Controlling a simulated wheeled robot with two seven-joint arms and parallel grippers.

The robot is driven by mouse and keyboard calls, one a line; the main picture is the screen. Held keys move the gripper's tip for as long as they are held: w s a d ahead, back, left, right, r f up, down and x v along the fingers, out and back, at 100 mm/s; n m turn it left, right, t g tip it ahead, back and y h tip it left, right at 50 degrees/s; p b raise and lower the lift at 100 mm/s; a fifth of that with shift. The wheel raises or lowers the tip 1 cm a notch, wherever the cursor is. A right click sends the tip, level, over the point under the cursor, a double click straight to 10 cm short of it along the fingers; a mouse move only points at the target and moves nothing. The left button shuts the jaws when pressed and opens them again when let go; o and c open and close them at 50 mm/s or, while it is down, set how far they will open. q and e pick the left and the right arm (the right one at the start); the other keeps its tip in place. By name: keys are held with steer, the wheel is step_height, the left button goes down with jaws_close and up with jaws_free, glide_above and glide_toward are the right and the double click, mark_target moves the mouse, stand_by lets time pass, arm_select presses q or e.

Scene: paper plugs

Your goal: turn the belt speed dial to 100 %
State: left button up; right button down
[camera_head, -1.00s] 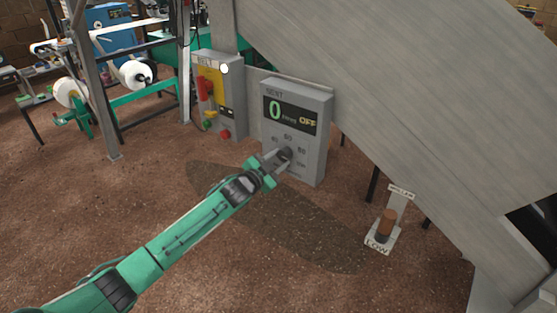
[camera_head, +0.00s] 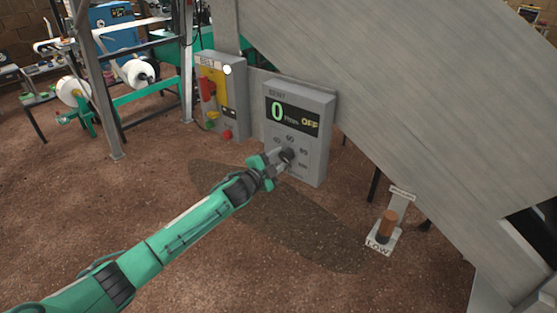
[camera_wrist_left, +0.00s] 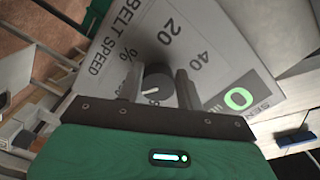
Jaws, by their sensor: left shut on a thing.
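The belt speed dial (camera_head: 287,155) is a dark round knob on the grey control box (camera_head: 318,165). My left gripper (camera_head: 281,159) is at the dial, its arm reaching in from the lower left. In the left wrist view the dial (camera_wrist_left: 155,84) sits between the two fingers of the gripper (camera_wrist_left: 157,78), which is shut on it. The dial's white pointer line points left in that view, away from the 20 and 40 marks. The box's display (camera_head: 291,116) reads a green 0 and OFF. The fingers hide part of the scale. My right gripper is not in view.
A box with a yellow panel and red handle (camera_head: 207,87) stands left of the control box. A sloping grey beam (camera_head: 400,100) rises behind and right. A lever with a brown grip (camera_head: 387,226), marked LOW, is at lower right. Open brown floor lies in front.

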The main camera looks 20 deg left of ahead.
arm_select(q)
steer(key=shift+f, duration=0.15)
steer(key=o, duration=1)
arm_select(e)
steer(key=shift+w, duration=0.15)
arm_select(q)
steer(key=b+v, duration=0.1)
steer(key=v, duration=1.3)
steer(key=shift+w, duration=0.1)
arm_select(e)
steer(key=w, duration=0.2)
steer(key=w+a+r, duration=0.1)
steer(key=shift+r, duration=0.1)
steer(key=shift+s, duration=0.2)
